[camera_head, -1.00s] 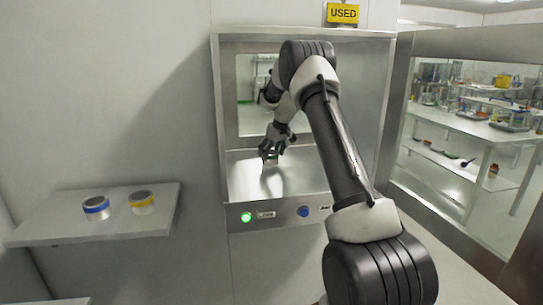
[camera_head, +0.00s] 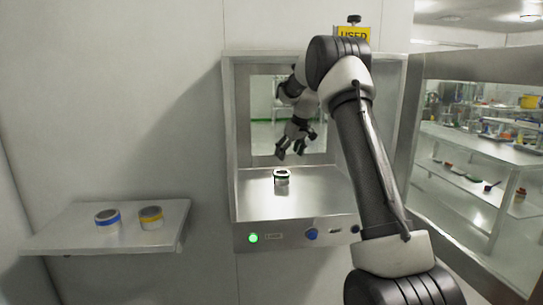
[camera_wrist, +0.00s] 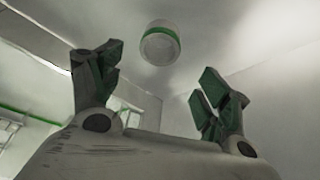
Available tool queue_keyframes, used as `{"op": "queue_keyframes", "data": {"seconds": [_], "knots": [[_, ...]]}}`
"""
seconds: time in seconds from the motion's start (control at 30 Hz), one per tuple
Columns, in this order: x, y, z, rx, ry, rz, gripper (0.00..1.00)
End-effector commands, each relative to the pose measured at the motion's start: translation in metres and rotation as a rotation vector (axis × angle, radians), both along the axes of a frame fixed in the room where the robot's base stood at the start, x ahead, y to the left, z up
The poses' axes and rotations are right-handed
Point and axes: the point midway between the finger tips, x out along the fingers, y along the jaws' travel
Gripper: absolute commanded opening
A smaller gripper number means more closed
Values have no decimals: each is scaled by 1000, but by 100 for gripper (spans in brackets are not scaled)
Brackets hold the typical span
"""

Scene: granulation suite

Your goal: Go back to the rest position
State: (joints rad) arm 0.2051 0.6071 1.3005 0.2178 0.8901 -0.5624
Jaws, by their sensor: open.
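My gripper (camera_head: 295,143) is open and empty, raised above the floor of a steel pass-through hatch (camera_head: 300,203) in the wall. A small jar with a green band (camera_head: 281,178) stands upright on the hatch floor, below and slightly left of my gripper and apart from it. In the wrist view the white jar with its green band (camera_wrist: 160,45) shows beyond the two spread fingers (camera_wrist: 158,82), touching neither. My arm reaches into the hatch from the right, and hides part of its right side.
A wall shelf (camera_head: 70,228) at the left holds a blue-banded jar (camera_head: 108,221) and a yellow-banded jar (camera_head: 151,218). A yellow "USED" sign (camera_head: 353,35) tops the hatch. A green light (camera_head: 253,238) glows on its front. A glass window (camera_head: 470,160) at the right shows a room with benches.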

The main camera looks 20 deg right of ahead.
Motion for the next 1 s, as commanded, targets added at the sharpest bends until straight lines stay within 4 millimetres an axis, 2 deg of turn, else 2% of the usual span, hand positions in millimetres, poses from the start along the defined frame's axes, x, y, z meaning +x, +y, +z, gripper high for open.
{"op": "queue_keyframes", "data": {"seconds": [0.27, 0.37, 0.43, 0.5, 0.57, 0.77, 1.0], "knots": [[-1, 0, 0, 21, 11, -56, 77], [-21, 1, -24, 44, 81, -119, 77], [-43, 3, -42, 53, 144, -157, 77], [-76, 7, -46, 60, 200, -202, 77], [-104, 13, -41, 60, 235, -233, 77], [-198, 37, -10, 48, 299, -303, 77], [-337, 69, 30, 17, 304, -347, 77]]}}
